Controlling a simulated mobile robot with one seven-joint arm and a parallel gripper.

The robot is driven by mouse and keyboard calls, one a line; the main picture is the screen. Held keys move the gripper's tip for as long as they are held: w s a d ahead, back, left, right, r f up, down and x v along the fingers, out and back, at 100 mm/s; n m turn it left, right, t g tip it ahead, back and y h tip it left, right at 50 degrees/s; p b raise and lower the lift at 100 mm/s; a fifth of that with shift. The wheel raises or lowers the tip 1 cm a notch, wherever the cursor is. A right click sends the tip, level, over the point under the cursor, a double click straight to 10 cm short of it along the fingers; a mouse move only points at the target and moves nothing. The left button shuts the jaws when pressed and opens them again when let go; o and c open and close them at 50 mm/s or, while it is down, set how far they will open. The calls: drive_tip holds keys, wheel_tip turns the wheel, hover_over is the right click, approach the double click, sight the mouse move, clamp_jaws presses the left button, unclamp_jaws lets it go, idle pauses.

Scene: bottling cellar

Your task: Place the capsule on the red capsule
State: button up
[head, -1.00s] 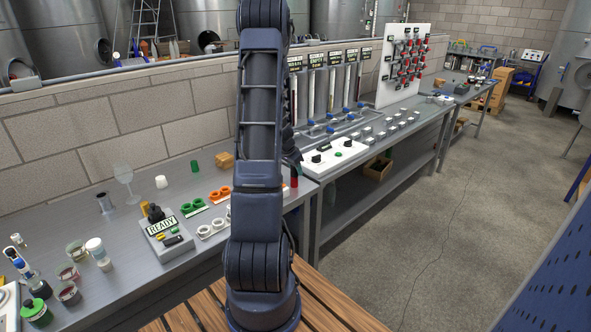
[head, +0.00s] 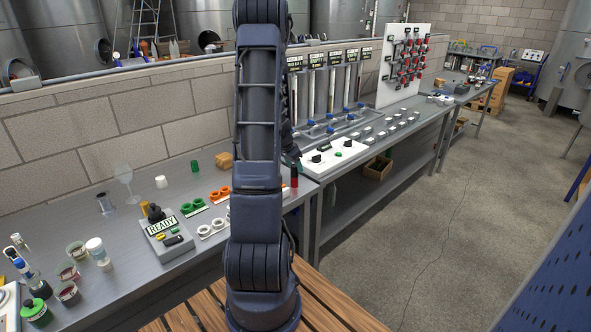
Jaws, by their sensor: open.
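A red capsule (head: 294,182) stands upright on the bench just right of my arm. Its upper part looks darker, and I cannot tell whether this is one piece or two stacked. A green capsule (head: 195,167) and a white capsule (head: 161,182) stand apart at the back of the bench, left of my arm. My gripper (head: 292,153) is mostly hidden behind my arm; a dark part of it shows just above the red capsule. It is open, and a small gap seems to lie between it and the red piece.
A READY box (head: 165,231) sits on the bench (head: 128,228), near green, orange and white rings. A wine glass (head: 125,178) and several jars stand left. A white control panel (head: 335,153) lies right of the red capsule. My arm blocks the middle.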

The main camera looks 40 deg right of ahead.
drive_tip(key=v, duration=0.9)
drive_tip(key=s+a+r+n+t+y, duration=0.1)
drive_tip(key=a+r+n, duration=0.3)
drive_tip(key=a+r, duration=0.6)
drive_tip(key=a+r+n+t, duration=0.2)
drive_tip(key=a+r+n, duration=0.3)
drive_tip(key=a, duration=0.9)
drive_tip(key=s+a+r+n+y, duration=0.1)
drive_tip(key=s+a+r+n, duration=0.1)
drive_tip(key=s+a+n, duration=0.2)
drive_tip(key=s+a+r+n+t+y, duration=0.1)
drive_tip(key=s+a+n, duration=0.4)
drive_tip(key=s+a, duration=0.6)
drive_tip(key=a+r+y, duration=0.1)
drive_tip(key=a+r, duration=0.1)
drive_tip(key=a, duration=0.3)
drive_tip(key=shift+a+r+t+y, duration=0.25)
drive_tip(key=shift+r+t+y, duration=0.05)
